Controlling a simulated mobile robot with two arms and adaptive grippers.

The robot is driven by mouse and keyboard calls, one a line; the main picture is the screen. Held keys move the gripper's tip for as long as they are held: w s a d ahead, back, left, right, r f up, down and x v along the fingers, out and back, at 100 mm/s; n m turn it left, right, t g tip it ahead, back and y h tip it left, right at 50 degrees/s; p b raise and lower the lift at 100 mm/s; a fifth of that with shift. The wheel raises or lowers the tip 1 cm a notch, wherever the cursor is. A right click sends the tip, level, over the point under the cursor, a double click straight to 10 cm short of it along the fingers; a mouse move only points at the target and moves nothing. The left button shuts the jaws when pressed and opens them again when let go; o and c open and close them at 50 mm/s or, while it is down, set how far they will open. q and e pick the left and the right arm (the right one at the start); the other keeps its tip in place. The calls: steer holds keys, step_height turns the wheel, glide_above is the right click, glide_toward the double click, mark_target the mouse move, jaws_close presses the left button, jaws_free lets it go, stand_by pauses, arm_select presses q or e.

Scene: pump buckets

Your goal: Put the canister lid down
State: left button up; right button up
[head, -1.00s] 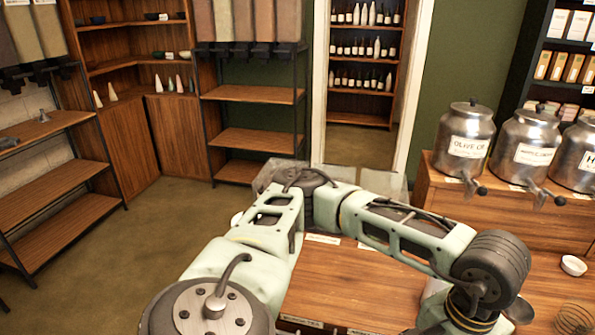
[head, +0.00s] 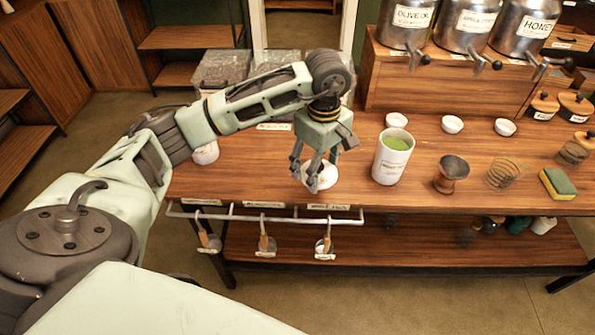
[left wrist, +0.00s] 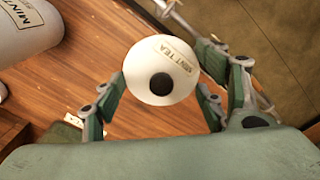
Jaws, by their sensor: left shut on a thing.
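The canister lid (head: 326,178) is round and white, and it sits between the fingertips of my left gripper (head: 314,172) at the front edge of the wooden counter. In the left wrist view the lid (left wrist: 160,85) shows a dark round knob and a "MINT TEA" label, with the fingers of my left gripper (left wrist: 160,105) on either side. I cannot tell whether the lid touches the counter. The white canister (head: 391,165) stands upright and uncovered to the right, with green contents showing. It also shows at the upper left of the left wrist view (left wrist: 28,28). My right gripper is out of view.
The wooden counter (head: 255,165) has free room left of the gripper. Right of the canister are a dark cup (head: 450,177), a wire whisk (head: 503,174) and a sponge (head: 557,183). Small white bowls and metal dispensers stand behind. Scoops hang from a front rail (head: 265,217).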

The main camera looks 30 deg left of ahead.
arm_select(q)
steer(key=a+f, duration=0.1)
steer(key=a, duration=0.1)
steer(key=w+a+f+p, duration=0.1)
steer(key=a, duration=0.1)
steer(key=a+f, duration=0.2)
steer(key=shift+w+a, duration=0.25)
steer(key=shift+a, duration=0.05)
steer(key=shift+w+a+f, duration=0.1)
steer(key=shift+a+f, duration=0.05)
steer(key=shift+a, duration=0.1)
steer(key=shift+f+p, duration=0.4)
steer(key=shift+f, duration=0.15)
step_height(320, 180, down, 2)
steer(key=shift+f+p, duration=0.25)
steer(key=shift+p, duration=0.15)
steer(key=shift+f, duration=0.25)
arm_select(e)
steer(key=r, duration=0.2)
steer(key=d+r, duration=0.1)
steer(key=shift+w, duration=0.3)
arm_select(q)
steer(key=shift+f, duration=0.1)
